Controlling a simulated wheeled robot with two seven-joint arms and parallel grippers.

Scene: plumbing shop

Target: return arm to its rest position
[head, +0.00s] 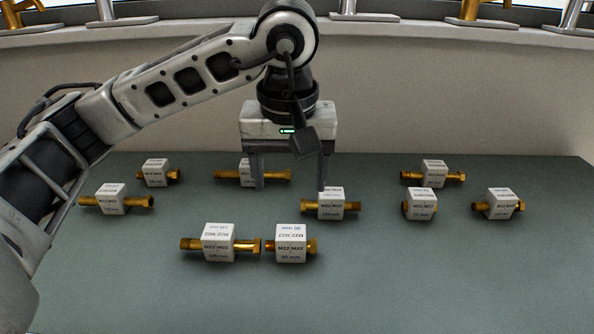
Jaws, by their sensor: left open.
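My left arm comes in from the left in the head view and reaches to the middle. Its gripper (291,184) points down above the back half of the grey-green table (420,275). The left finger partly covers a brass fitting with a white label block (247,168). The right fingertip is just behind another labelled fitting (331,199); I cannot tell whether they touch. My right gripper is not in view.
Two labelled brass fittings stand at the front, one left (219,239) and one right (290,243). More lie at the left (111,198) and right (497,201). A shelf (420,28) with metal stands runs along the back. The front right of the table is clear.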

